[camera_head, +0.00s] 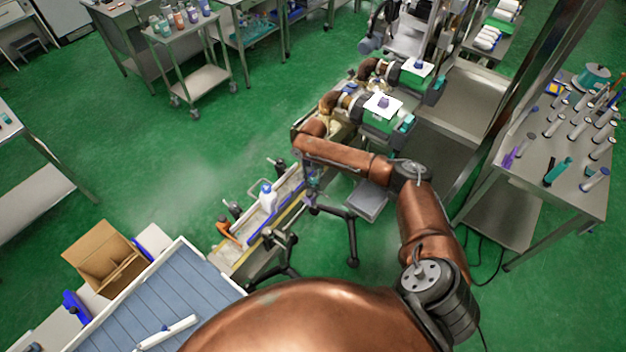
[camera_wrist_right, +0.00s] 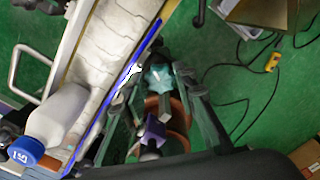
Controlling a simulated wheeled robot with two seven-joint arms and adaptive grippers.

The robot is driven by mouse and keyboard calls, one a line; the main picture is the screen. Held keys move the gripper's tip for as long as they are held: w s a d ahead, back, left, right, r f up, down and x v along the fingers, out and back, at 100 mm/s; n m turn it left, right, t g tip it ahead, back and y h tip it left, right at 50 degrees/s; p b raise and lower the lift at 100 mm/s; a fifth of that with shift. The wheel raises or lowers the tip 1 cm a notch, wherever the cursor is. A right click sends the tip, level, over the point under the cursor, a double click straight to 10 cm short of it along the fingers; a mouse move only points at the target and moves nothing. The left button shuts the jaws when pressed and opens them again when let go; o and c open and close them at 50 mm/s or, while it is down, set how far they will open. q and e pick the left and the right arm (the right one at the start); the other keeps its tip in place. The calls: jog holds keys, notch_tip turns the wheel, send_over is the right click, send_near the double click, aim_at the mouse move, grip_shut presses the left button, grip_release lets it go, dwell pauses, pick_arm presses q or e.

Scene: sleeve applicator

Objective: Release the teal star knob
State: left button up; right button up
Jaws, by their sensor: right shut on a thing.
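The teal star knob (camera_wrist_right: 158,78) shows in the right wrist view, beside the blue-edged guide rail (camera_wrist_right: 112,98) of the conveyor. My right gripper (camera_wrist_right: 160,86) has its fingers on either side of the knob and is shut on it. A purple part (camera_wrist_right: 153,132) lies nearer the wrist camera, between the fingers. In the head view my right gripper (camera_head: 312,186) is small, at the conveyor's right side, and the knob cannot be made out there. My left gripper is in neither view.
An open cardboard box (camera_head: 103,260) is at lower left.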

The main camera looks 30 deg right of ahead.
aim_at(313, 181)
jog(key=n+b, duration=0.1)
jog(key=n, duration=0.4)
jog(key=shift+n, duration=0.3)
dwell(0.4)
jog(key=o, duration=1.2)
jog(key=shift+c, duration=0.2)
notch_tip(313, 181, up, 12)
